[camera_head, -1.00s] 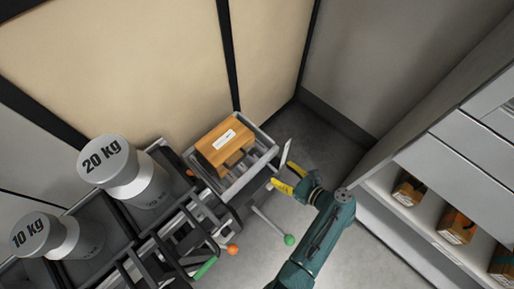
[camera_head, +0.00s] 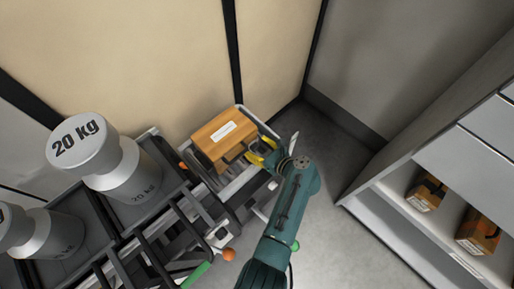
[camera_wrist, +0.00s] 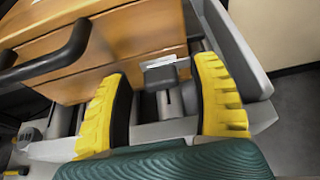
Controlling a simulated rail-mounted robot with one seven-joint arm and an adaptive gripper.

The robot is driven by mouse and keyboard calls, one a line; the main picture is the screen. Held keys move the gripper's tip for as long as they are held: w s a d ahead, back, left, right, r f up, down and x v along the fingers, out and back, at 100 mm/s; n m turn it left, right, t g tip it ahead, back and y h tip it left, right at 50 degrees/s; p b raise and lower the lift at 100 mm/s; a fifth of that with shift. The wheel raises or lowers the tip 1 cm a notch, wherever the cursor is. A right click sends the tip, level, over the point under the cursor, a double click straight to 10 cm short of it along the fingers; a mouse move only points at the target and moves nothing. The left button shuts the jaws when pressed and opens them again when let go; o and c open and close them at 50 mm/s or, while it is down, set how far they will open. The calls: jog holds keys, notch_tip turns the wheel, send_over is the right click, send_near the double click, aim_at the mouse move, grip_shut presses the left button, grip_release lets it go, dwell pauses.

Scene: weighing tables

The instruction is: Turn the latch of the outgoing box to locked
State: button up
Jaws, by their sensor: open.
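The outgoing box looks to be the orange-brown wooden box (camera_head: 215,137) with a white label on top. It sits in a grey tray on the rail frame. In the wrist view the box (camera_wrist: 135,35) shows a dark bar handle (camera_wrist: 50,55) at left. A small dark block with a pale plate, likely the latch (camera_wrist: 168,76), sticks out of its near face. My gripper (camera_head: 259,150) is at the box's right end. In the wrist view its yellow fingers (camera_wrist: 160,72) are apart, one on each side of the block. Whether they touch it I cannot tell.
A grey tray wall (camera_wrist: 232,45) stands close beside the right finger. A 20 kg weight (camera_head: 88,145) and another weight stand at left. A shelf (camera_head: 410,225) with boxes stands at right. Grey floor (camera_head: 330,150) lies open between tray and shelf.

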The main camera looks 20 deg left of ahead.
grip_shut()
jog(key=shift+s+n+p, duration=0.15)
jog(key=shift+n+p, duration=0.15)
jog(key=shift+p, duration=0.15)
jog(key=shift+s+f+n+t+h+p, duration=0.15)
jog(key=shift+n+t+h+p, duration=0.15)
jog(key=shift+n+t+p, duration=0.6)
jog(key=shift+s+f+n+t+h+b, duration=0.1)
jog(key=shift+n+t+h+b, duration=0.15)
jog(key=shift+n, duration=0.3)
jog(key=shift+s+f+n+t+h+b, duration=0.15)
jog(key=shift+n+t, duration=0.2)
jog(key=shift+n, duration=0.2)
jog(key=shift+w+a+n+t+b, duration=0.1)
jog(key=shift+n+t+b, duration=0.35)
jog(key=shift+n, duration=0.25)
grip_release()
jog(key=shift+r, duration=0.15)
